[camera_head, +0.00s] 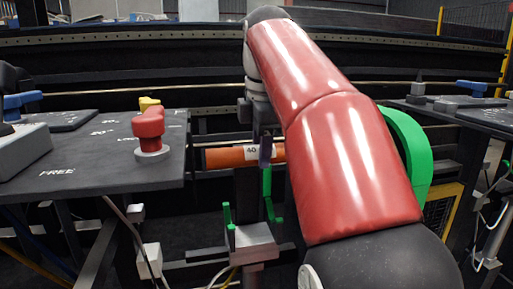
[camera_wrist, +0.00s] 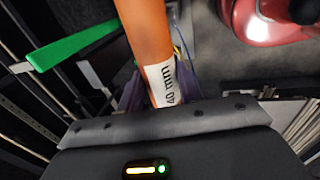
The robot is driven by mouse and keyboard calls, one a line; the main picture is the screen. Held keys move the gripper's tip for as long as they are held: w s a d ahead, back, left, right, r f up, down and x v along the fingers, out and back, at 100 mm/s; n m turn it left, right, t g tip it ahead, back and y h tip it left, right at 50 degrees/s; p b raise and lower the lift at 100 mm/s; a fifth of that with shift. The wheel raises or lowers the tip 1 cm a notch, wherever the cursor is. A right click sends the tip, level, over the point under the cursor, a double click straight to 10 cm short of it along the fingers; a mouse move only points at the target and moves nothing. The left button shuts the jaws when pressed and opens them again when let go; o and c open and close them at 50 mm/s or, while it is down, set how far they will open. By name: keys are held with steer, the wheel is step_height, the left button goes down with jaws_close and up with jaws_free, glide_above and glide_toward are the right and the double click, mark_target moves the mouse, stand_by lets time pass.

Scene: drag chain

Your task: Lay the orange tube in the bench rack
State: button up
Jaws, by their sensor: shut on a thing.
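The orange tube (camera_head: 225,158) lies roughly level in the head view, with a white "40" label near its middle. My gripper (camera_head: 265,150) is shut on it from above, close to the label. In the wrist view the tube (camera_wrist: 148,30) runs away from the jaws, and its label reads "40 mm". Two green upright holders on a grey block, apparently the bench rack (camera_head: 269,197), stand just below the tube. The tube is above the lower holder; I cannot tell whether it touches the taller one. My red arm hides the tube's right end.
A dark panel table (camera_head: 90,150) with a red knob (camera_head: 149,130) stands close to the left of the tube. Another dark table with blue-handled parts (camera_head: 471,87) is at right. A large green curved part (camera_head: 411,150) shows behind my arm.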

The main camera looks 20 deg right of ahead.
steer(key=s+a+b, duration=0.1)
steer(key=s+a, duration=0.1)
steer(key=s, duration=0.9)
steer(key=s+a+b, duration=0.1)
steer(key=s+a, duration=0.1)
steer(key=s, duration=1)
steer(key=shift+a, duration=0.35)
steer(key=shift+s, duration=0.2)
